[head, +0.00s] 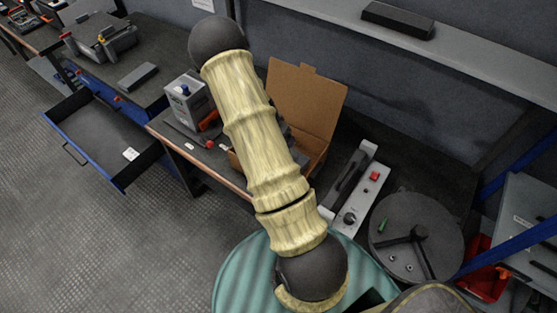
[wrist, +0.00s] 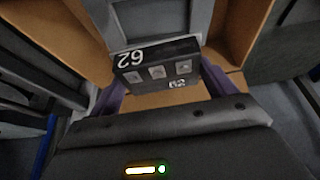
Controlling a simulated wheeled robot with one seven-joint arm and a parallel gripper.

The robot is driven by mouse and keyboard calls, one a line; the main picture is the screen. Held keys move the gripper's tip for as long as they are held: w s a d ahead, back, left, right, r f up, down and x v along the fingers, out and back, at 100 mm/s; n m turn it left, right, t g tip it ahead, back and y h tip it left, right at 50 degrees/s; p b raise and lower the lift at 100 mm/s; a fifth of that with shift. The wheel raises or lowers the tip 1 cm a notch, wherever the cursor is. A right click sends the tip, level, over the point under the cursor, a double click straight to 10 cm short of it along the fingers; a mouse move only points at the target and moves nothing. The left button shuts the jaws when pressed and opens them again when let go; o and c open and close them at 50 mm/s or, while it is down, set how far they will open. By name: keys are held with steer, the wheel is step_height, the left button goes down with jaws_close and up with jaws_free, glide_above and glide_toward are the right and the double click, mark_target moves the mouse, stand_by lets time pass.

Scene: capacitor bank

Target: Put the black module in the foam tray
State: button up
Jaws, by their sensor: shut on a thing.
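In the wrist view, my gripper (wrist: 163,92) is shut on a black module (wrist: 158,65). The module is a dark block with a white "62" on it, upside down in this view, and several small pale squares on one face. The purple fingers sit at its left and right sides. An open cardboard box (head: 304,98) stands on the bench in the head view, and its brown walls (wrist: 245,30) surround the module in the wrist view. Grey material shows inside the box; I cannot tell whether it is the foam tray. In the head view my arm hides the gripper and module.
A grey device (head: 185,103) stands left of the box, and a silver unit with a red switch (head: 374,176) to its right. A round black stool or disc (head: 415,240) is farther right. An open blue drawer (head: 98,135) juts out at left. A dark block (head: 398,20) lies on the shelf.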

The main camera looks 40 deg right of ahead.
steer(key=shift+f+p, duration=0.6)
steer(key=shift+f, duration=2.3)
steer(key=shift+f+p, duration=0.5)
steer(key=shift+f, duration=1.55)
steer(key=shift+f+b, duration=0.35)
steer(key=o, duration=1)
